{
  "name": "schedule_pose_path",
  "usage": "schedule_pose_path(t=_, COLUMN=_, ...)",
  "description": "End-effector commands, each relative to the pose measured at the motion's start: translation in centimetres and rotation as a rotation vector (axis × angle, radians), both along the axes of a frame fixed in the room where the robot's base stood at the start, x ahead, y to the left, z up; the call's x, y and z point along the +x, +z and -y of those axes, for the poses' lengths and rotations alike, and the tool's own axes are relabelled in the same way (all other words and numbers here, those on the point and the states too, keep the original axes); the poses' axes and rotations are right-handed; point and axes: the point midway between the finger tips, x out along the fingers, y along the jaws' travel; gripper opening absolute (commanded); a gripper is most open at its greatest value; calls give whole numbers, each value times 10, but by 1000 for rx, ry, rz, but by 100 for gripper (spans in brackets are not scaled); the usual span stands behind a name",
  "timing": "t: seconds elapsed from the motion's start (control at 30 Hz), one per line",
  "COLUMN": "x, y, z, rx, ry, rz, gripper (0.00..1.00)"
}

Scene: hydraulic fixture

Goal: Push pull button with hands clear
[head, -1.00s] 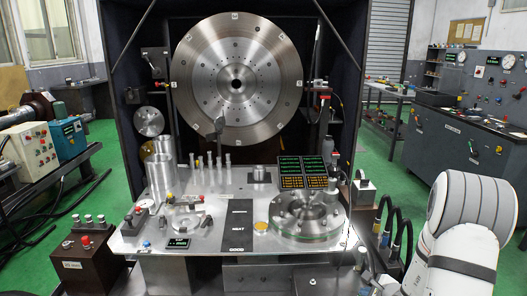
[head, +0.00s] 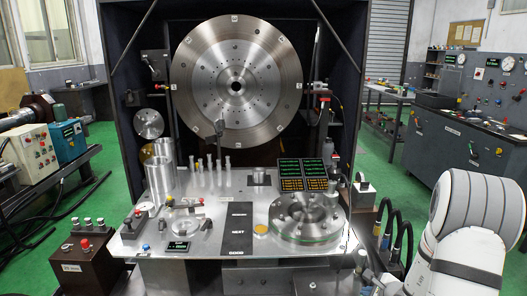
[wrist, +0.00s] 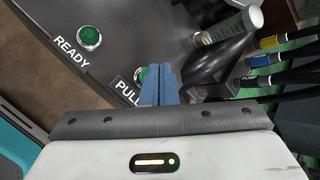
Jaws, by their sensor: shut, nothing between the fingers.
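The PULL button (wrist: 139,74) is a green round button on a dark panel, seen in the wrist view just left of my fingertips. The fingers hide part of it and the end of its label. My gripper (wrist: 158,72) has blue fingers pressed together with nothing between them. The tips overlap the button's right edge in the picture; I cannot tell whether they touch it. In the head view my white arm reaches down at the right, and I cannot make out the button or the fingertips there.
A green READY button (wrist: 89,37) sits up and left on the same panel. A dark lever with a grey grip (wrist: 226,29) and black hoses with coloured collars (wrist: 268,61) lie close to the right. The metal table (head: 215,248) carries a round flange (head: 305,215) and several small parts.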

Motion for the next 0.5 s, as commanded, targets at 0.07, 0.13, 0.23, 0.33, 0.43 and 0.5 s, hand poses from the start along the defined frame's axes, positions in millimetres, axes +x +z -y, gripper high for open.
schedule_pose_path(t=0.07, x=0, y=12, z=0, rx=-2, ry=0, rz=2, gripper=0)
schedule_pose_path(t=0.13, x=0, y=19, z=0, rx=-1, ry=1, rz=2, gripper=0)
schedule_pose_path(t=0.23, x=1, y=30, z=0, rx=-2, ry=1, rz=3, gripper=0)
schedule_pose_path(t=0.33, x=1, y=39, z=0, rx=-1, ry=1, rz=3, gripper=0)
schedule_pose_path(t=0.43, x=1, y=45, z=0, rx=-1, ry=1, rz=3, gripper=0)
schedule_pose_path(t=0.5, x=1, y=47, z=0, rx=0, ry=1, rz=3, gripper=0)
